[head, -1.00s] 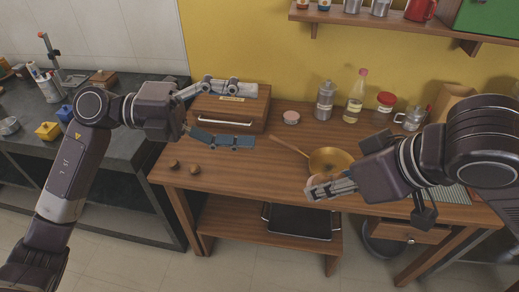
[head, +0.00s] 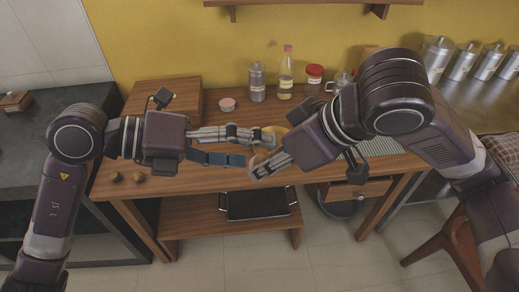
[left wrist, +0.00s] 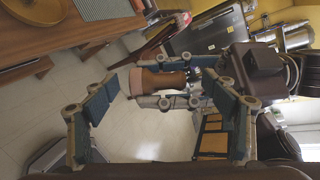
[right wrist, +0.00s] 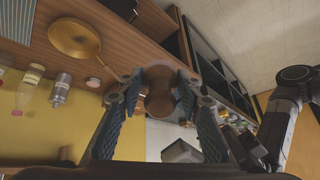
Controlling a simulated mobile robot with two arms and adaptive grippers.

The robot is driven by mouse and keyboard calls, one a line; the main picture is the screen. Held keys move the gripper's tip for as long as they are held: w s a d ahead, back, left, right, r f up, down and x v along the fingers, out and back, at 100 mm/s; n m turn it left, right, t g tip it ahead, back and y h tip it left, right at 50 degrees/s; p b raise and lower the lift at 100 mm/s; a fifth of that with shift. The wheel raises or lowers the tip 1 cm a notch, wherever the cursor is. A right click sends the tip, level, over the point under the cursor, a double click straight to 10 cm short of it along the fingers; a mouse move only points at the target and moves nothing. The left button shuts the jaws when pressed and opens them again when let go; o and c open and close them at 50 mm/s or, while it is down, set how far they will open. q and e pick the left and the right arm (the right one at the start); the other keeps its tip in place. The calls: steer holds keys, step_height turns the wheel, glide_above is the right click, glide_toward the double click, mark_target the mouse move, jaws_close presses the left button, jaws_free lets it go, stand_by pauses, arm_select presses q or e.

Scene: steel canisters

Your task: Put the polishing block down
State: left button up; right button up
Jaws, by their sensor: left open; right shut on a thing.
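The polishing block, brown wood with a pale pinkish end, is held in my right gripper (right wrist: 160,92); the block (right wrist: 158,105) shows between its fingers in the right wrist view. In the left wrist view the block (left wrist: 160,82) lies sideways, seen between my left gripper's spread fingers. In the head view my left gripper (head: 246,148) is open, its fingers pointing right toward my right gripper (head: 262,165). Both are above the front part of the wooden table (head: 215,158). The block is mostly hidden by fingers there. I cannot tell whether the left fingers touch it.
A brass pan (right wrist: 75,38) lies on the table behind the grippers. A wooden box (head: 165,95), pink tin (head: 227,104), steel canister (head: 257,84), bottle (head: 286,75) and red-lidded jar (head: 314,78) line the back. Two small knobs (head: 126,177) lie front left. A dark tray (head: 258,204) sits below.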

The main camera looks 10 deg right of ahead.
arm_select(q)
steer(key=shift+x, duration=1.3)
steer(key=shift+a, duration=0.1)
steer(key=shift+c, duration=0.4)
steer(key=c, duration=1)
steer(key=shift+c, duration=0.7)
arm_select(e)
steer(key=o, duration=1.2)
